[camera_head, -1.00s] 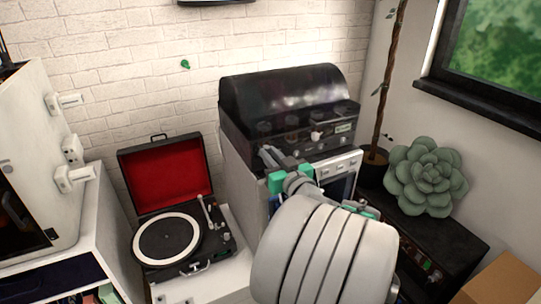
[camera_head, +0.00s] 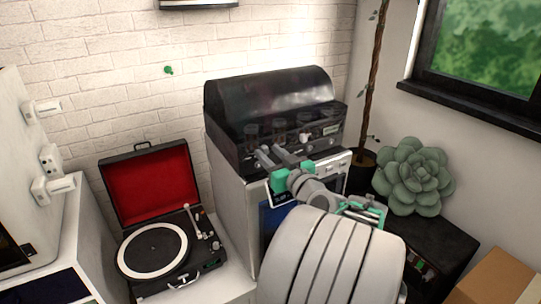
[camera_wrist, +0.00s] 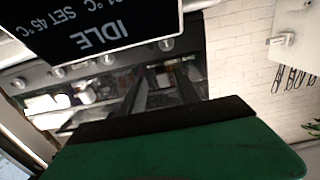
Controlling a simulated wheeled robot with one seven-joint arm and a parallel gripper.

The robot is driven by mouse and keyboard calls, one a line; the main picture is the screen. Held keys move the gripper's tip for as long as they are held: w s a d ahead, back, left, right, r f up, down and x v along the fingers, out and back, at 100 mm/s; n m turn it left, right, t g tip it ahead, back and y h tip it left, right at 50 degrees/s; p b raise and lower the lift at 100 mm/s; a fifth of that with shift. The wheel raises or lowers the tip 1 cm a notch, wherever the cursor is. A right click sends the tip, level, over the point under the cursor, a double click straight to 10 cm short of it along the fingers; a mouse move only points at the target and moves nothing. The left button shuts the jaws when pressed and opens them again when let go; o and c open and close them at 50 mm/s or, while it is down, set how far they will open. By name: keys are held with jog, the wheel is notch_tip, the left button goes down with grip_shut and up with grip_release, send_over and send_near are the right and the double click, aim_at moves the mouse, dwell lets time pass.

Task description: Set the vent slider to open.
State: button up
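A black machine with a clear domed lid (camera_head: 270,95) stands on a white cabinet against the brick wall. Its front panel has several small controls and a pale label (camera_head: 330,130). The vent slider cannot be told apart for sure among these controls. My gripper (camera_head: 275,154) is at the lower front of this machine, its two grey fingers apart and pointing at the panel. In the wrist view my gripper (camera_wrist: 160,90) shows two dark fingers with a gap between them, in front of the panel. Contact with any control cannot be told.
A dark display (camera_wrist: 95,30) reading IDLE and SET 45°C, upside down, is close in the wrist view. A record player with red-lined lid (camera_head: 152,185) is left of the machine. A succulent (camera_head: 413,177) stands at right, a cardboard box (camera_head: 500,275) below it.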

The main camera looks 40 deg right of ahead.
jog(key=b+v, duration=0.1)
jog(key=v, duration=0.6)
jog(key=shift+s, duration=0.4)
jog(key=shift+a, duration=0.15)
